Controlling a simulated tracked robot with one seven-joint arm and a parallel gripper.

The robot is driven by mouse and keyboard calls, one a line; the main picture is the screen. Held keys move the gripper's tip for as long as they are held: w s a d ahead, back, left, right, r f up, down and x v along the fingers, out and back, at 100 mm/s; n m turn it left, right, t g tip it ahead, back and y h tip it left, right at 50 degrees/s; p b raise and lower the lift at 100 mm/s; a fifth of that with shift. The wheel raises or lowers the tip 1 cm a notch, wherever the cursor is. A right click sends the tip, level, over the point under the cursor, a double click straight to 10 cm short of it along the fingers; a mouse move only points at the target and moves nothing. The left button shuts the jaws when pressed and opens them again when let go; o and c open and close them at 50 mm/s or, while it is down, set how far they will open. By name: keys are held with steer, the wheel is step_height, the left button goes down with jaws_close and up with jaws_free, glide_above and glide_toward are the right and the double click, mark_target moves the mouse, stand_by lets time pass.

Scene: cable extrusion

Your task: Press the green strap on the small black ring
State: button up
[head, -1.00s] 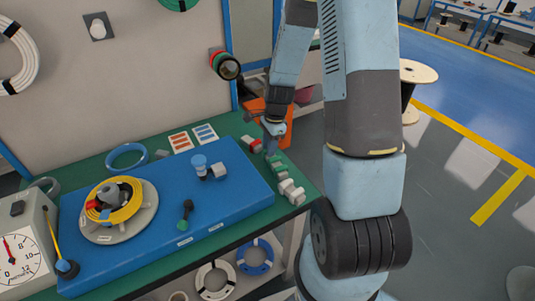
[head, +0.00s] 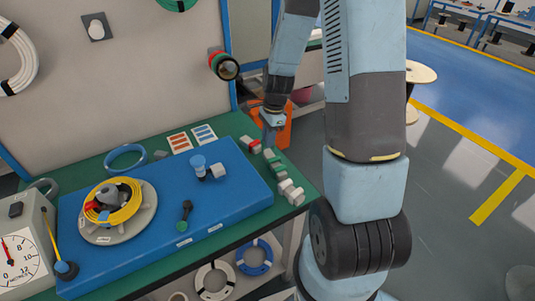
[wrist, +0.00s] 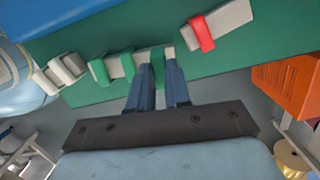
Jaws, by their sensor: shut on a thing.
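My gripper (head: 271,126) is above the right end of the green bench. A dark grey ring (head: 43,185), partly hidden behind the dial box at the far left, may be the small black ring; I cannot be sure.
A red-strapped bar (wrist: 202,33) and a white-strapped bar (wrist: 65,71) flank the green group. An orange bin (wrist: 288,85) stands beyond the bench.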

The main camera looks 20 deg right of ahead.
steer(key=shift+r, duration=2.2)
steer(key=shift+d, duration=0.1)
